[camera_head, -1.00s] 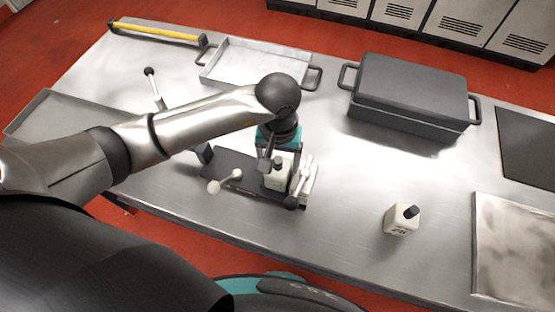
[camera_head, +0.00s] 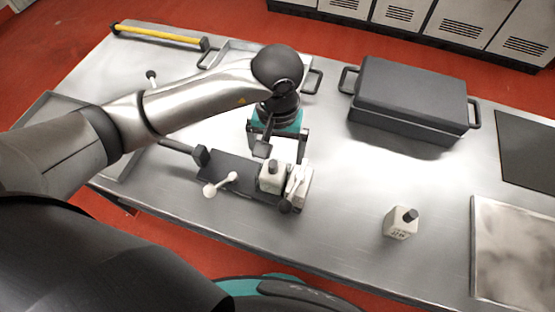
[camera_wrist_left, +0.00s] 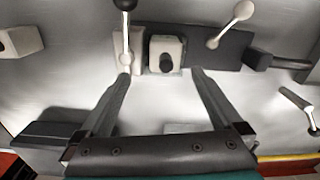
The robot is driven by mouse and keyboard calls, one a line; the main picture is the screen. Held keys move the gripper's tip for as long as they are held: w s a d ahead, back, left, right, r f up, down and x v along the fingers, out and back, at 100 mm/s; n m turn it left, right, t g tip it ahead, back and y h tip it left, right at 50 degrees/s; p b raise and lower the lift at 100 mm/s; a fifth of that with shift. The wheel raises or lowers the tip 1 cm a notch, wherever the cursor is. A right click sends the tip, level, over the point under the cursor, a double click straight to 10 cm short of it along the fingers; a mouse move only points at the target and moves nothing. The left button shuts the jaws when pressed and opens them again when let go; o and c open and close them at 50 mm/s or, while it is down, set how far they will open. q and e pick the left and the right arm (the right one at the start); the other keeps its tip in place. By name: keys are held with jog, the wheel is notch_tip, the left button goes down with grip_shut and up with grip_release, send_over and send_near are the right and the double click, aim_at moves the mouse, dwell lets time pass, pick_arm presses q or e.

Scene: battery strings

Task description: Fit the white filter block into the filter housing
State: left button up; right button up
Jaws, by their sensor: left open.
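A white filter block (camera_head: 270,178) with a black knob stands upright on the dark base of the filter housing (camera_head: 225,168), beside the housing's pale end piece (camera_head: 302,187). In the left wrist view the block (camera_wrist_left: 165,52) is on the dark plate close to that end piece. How deep it is seated I cannot tell. My left gripper (camera_head: 280,147) is open and empty, behind and above the block. In the left wrist view its fingertips (camera_wrist_left: 158,76) are apart, with the block beyond them. My right gripper is not in view.
Another white block (camera_head: 399,224) with a black knob stands alone at right. A lever with a pale ball (camera_head: 220,184) and a dark-knobbed lever (camera_head: 291,190) flank the housing block. A dark lidded box (camera_head: 410,100) and a metal tray (camera_head: 225,50) stand behind.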

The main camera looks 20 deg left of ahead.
pick_arm(q)
notch_tip(320, 180, up, 6)
jog(key=shift+r, duration=0.15)
jog(key=shift+d, duration=0.15)
dwell(0.5)
